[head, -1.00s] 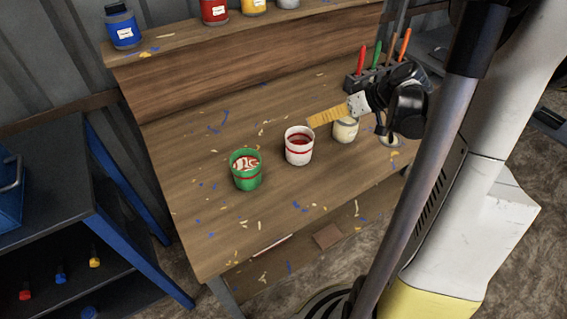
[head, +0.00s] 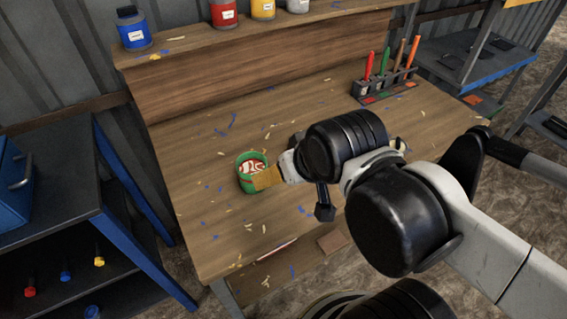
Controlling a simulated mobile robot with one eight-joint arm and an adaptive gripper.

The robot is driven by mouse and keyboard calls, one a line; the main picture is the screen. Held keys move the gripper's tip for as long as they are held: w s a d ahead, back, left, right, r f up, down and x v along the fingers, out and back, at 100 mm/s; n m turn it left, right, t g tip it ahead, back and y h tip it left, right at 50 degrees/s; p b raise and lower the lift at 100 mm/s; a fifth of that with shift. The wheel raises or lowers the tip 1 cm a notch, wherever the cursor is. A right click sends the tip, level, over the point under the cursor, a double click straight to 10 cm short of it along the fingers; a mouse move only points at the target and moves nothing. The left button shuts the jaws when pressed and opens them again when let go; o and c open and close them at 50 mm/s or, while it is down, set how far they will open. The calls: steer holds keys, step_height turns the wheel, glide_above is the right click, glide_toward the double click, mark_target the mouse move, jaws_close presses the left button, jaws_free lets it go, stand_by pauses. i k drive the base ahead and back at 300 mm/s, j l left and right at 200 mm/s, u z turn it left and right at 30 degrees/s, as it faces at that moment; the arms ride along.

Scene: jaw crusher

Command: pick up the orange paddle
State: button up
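The orange paddle (head: 412,51) stands upright at the right end of a dark rack (head: 384,88) at the back right of the workbench. A brown stick (head: 398,55), a green paddle (head: 381,58) and a red paddle (head: 369,65) stand beside it. My gripper (head: 267,179) is far to the left and in front of the rack, close to the green cup (head: 246,184). A yellow-tan flat piece shows at its end, overlapping the cup's right side. I cannot tell whether it is held or part of the gripper, nor whether the fingers are open.
The green cup holds red and white paint. My arm hides the bench middle, where other cups stood. Paint bottles (head: 134,31) line the shelf above the workbench (head: 190,195). A blue-framed shelf unit (head: 130,210) stands at left. The bench between cup and rack looks clear.

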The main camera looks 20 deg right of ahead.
mark_target(416, 40)
steer(key=l+z, duration=0.25)
steer(key=z, duration=0.2)
steer(key=i+l+z, duration=0.1)
steer(key=l+z, duration=0.15)
steer(key=z, duration=0.2)
steer(key=i+l+z, duration=0.15)
steer(key=z, duration=0.3)
steer(key=u, duration=2)
steer(key=z, duration=2)
